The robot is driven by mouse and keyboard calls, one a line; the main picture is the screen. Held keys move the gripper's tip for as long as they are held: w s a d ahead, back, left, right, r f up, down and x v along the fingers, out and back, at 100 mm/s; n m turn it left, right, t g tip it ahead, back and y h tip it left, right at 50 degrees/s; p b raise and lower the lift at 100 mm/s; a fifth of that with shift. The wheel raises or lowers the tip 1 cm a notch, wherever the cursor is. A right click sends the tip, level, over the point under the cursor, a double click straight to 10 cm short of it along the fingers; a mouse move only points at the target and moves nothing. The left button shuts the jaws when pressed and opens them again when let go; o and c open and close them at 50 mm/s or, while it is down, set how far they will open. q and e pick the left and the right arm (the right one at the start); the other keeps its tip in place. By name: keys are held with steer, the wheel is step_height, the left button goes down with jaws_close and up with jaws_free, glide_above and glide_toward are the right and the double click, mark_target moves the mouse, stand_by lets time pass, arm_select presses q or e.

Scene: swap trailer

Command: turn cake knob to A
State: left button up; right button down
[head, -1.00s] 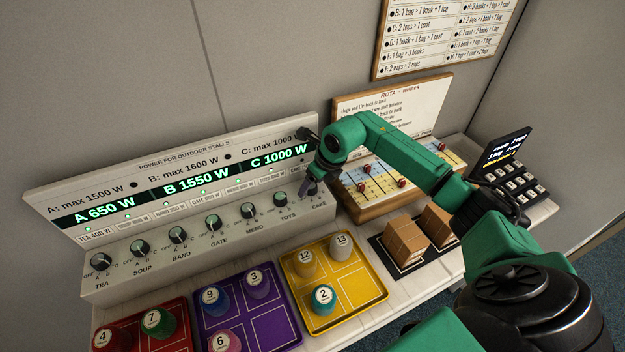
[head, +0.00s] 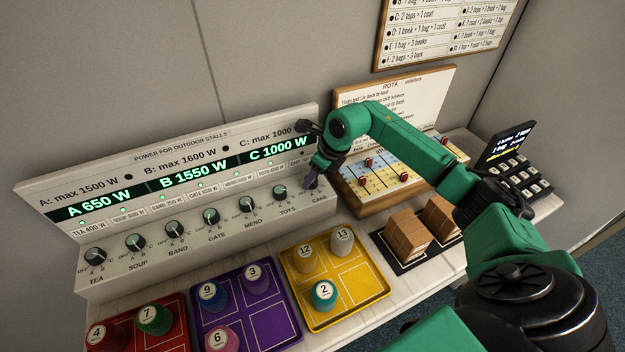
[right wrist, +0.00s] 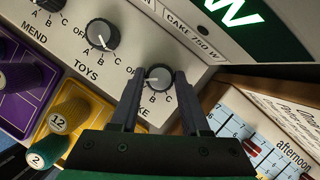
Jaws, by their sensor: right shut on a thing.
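The cake knob (right wrist: 158,77) is a round grey dial at the right end of the power panel (head: 130,285), just above the CAKE label. My right gripper (right wrist: 156,76) has its two dark fingers on either side of the knob and is shut on it. The knob's white mark points left in the right wrist view; the B and C letters show below it, and the A is hidden by a finger. In the head view my right gripper (head: 312,183) covers most of this knob. The display (head: 182,186) reads A 650 W, B 1550 W, C 1000 W. My left gripper is out of view.
The toys knob (head: 281,194) is the nearest neighbour on the left. A rota board (head: 350,202) stands close to the right of the panel. Red, purple (head: 282,335) and yellow (head: 336,317) trays with numbered pegs lie in front. Brown boxes (head: 405,232) stand on the right.

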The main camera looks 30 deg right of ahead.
steer(key=n+y+b, duration=0.1)
steer(key=n+b, duration=0.1)
steer(key=n, duration=0.1)
steer(key=shift+w+d, duration=0.1)
steer(key=shift+w, duration=0.05)
steer(key=shift+r+n+g+y+b, duration=0.1)
steer(key=shift+n+g+y+b, duration=0.3)
steer(key=shift+n+g+b, duration=0.7)
steer(key=shift+n+t+p, duration=0.3)
steer(key=shift+n+t, duration=0.1)
steer(key=shift+c, duration=1.9)
jaws_free()
steer(key=shift+d+r, duration=0.1)
